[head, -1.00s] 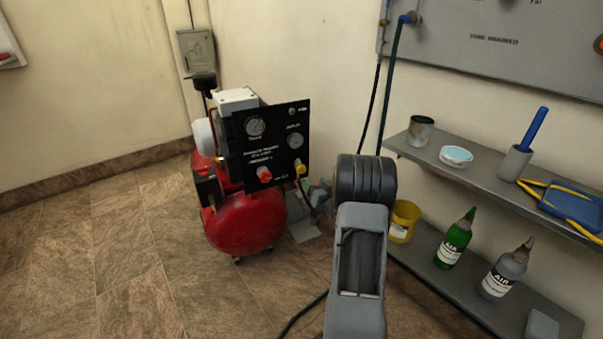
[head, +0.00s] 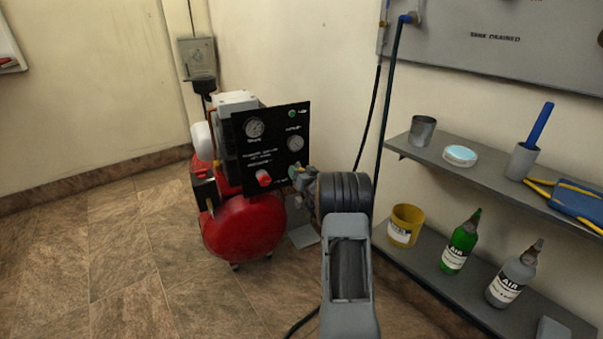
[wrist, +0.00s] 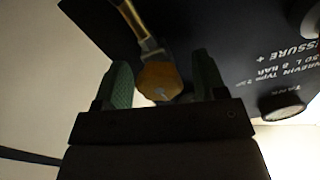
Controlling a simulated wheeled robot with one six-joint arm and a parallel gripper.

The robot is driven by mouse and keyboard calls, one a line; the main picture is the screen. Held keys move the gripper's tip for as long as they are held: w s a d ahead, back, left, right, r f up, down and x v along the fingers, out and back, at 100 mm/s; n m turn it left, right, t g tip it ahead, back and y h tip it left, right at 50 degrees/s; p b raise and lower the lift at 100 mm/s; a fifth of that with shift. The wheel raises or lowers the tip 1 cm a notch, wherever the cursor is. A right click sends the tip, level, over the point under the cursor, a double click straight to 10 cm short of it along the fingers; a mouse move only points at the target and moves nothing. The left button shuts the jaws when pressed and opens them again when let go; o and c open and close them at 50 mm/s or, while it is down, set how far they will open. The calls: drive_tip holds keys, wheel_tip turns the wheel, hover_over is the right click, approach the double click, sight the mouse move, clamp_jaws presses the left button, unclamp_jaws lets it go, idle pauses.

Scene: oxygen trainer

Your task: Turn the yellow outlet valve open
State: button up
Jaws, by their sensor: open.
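The black panel (head: 272,146) of the red compressor carries gauges and a red knob (head: 263,178). In the wrist view the yellow outlet valve (wrist: 157,78) sits between the two green fingers of my gripper (wrist: 163,76), with a brass stem running up from it. The fingers stand on either side of it; a gap shows at the right finger, and I cannot tell whether the left one touches. My gripper is open. In the head view my arm and gripper (head: 300,178) are at the panel's lower right corner and largely hide the valve.
The red tank (head: 243,224) stands on the tiled floor below the panel. To the right, a grey shelf (head: 440,158) holds a metal cup, a dish and a blue tool. A lower shelf holds a yellow bucket (head: 405,226) and bottles. The floor at left is clear.

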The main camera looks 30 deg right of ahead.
drive_tip(key=c, duration=0.9)
drive_tip(key=shift+f+n+b, duration=0.2)
drive_tip(key=shift+n+b, duration=0.55)
drive_tip(key=shift+n, duration=0.05)
drive_tip(key=shift+c, duration=0.2)
drive_tip(key=shift+n+b, duration=0.65)
drive_tip(key=shift+n, duration=0.45)
drive_tip(key=shift+a+r+n, duration=0.1)
drive_tip(key=shift+r+n, duration=0.1)
drive_tip(key=shift+n, duration=0.3)
drive_tip(key=o, duration=0.9)
drive_tip(key=shift+o, duration=0.2)
